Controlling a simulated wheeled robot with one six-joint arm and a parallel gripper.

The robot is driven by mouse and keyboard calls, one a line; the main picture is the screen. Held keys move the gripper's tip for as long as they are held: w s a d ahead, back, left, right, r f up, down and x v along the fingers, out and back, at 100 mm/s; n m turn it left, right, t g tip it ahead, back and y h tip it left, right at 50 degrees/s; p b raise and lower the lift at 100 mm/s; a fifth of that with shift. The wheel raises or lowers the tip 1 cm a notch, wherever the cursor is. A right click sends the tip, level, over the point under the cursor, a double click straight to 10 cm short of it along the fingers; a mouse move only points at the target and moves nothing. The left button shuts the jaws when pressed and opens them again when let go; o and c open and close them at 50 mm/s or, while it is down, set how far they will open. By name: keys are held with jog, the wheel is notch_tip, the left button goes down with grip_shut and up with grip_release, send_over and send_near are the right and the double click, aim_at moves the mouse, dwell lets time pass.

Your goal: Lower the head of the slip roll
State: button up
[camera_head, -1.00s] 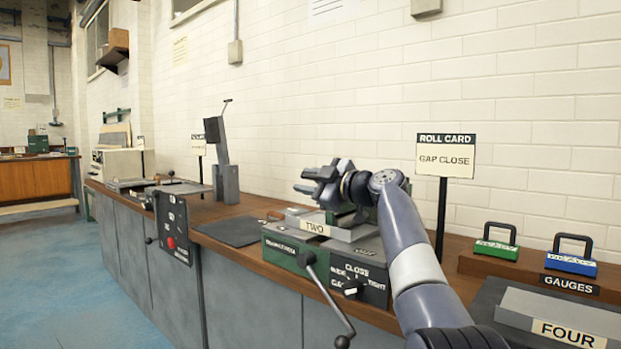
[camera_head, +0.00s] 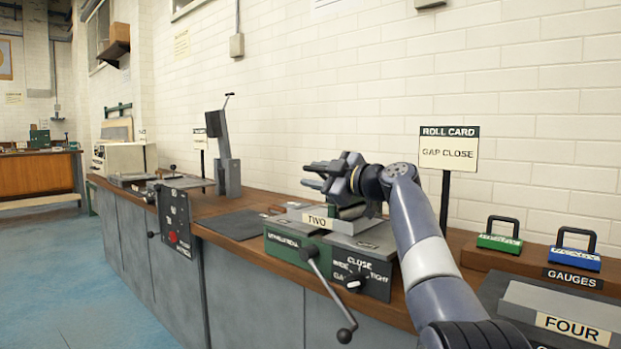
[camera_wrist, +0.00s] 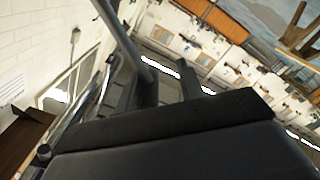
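The slip roll (camera_head: 292,249) is the green and grey machine on the bench, with a plate marked TWO (camera_head: 317,221) on its top. Its front carries a long crank handle (camera_head: 328,293) hanging down to the right. A selector knob (camera_head: 355,284) sits on a dark panel lettered CLOSE, WIDE and TIGHT. My gripper (camera_head: 309,175) is above the machine, fingers pointing left, apart and empty. Two fingers also show spread in the wrist view (camera_wrist: 165,78). My gripper and arm hide part of the machine's top and back.
A roll card (camera_head: 449,149) reading GAP CLOSE stands behind the machine. Green (camera_head: 500,238) and blue (camera_head: 573,258) gauges rest on a wooden block at right, near a block marked FOUR (camera_head: 573,320). A tall grey lever device (camera_head: 225,155) stands left, beyond a dark mat (camera_head: 234,223).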

jog(key=v, duration=0.8)
jog(key=shift+s+d+b, duration=0.25)
jog(key=shift+b, duration=0.2)
jog(key=p+x, duration=0.2)
jog(key=x, duration=0.8)
jog(key=shift+w+a+r, duration=0.1)
jog(key=shift+w+a, duration=0.2)
jog(key=shift+s+r, duration=0.1)
jog(key=shift+r, duration=0.05)
jog(key=shift+d, duration=0.1)
